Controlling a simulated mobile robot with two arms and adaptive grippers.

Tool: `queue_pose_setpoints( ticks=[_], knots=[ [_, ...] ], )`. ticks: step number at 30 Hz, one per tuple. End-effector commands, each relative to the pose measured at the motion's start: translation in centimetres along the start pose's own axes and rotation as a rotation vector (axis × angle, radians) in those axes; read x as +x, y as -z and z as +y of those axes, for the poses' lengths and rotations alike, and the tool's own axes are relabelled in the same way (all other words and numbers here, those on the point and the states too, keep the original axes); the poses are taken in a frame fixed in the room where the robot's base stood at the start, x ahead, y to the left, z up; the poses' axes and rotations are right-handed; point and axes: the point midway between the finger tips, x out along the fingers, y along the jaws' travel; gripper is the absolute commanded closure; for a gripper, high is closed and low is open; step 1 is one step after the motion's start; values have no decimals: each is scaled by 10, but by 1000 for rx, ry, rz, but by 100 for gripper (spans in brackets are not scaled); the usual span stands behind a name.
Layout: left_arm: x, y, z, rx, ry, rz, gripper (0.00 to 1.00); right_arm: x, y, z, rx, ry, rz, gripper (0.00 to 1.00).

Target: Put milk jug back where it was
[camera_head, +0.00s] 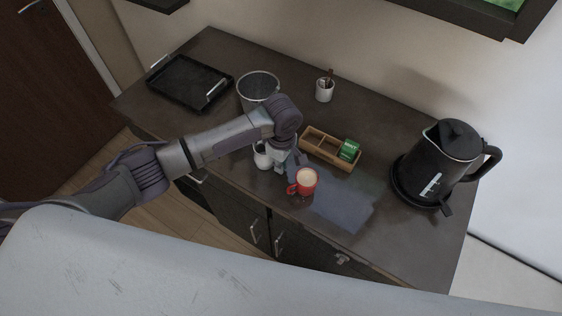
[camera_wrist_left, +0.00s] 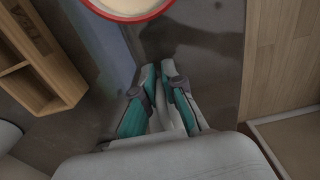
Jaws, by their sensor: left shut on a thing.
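The white milk jug (camera_head: 262,157) is in the head view near the front edge of the dark counter, partly hidden by my left arm. My left gripper (camera_head: 282,168) is right beside it, low over the counter, shut on the jug. In the left wrist view the teal-padded fingers (camera_wrist_left: 161,100) are close together, and the part between them is hard to make out. A red mug with a pale drink (camera_head: 306,178) stands just right of the gripper, and its rim shows at the top of the wrist view (camera_wrist_left: 128,15). My right gripper is not in view.
A blue-grey mat (camera_head: 345,205) lies right of the mug. Behind stand a wooden caddy (camera_head: 318,146) with a green box (camera_head: 349,149), a small white cup (camera_head: 325,91) and a metal bucket (camera_head: 258,86). A black kettle (camera_head: 438,165) is at right, a black tray (camera_head: 180,80) at far left.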

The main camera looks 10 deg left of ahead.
Motion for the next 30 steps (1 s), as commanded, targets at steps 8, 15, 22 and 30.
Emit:
queue_pose_setpoints(
  ticks=[8,15,22,30],
  knots=[
    [2,0,0,-1,0,-1,84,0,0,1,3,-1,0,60],
    [2,0,0,-1,0,0,67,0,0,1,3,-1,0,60],
    [-2,0,1,0,-2,0,67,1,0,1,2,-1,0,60],
    [-48,-1,2,0,-5,-2,67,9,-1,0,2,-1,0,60]
  ],
)
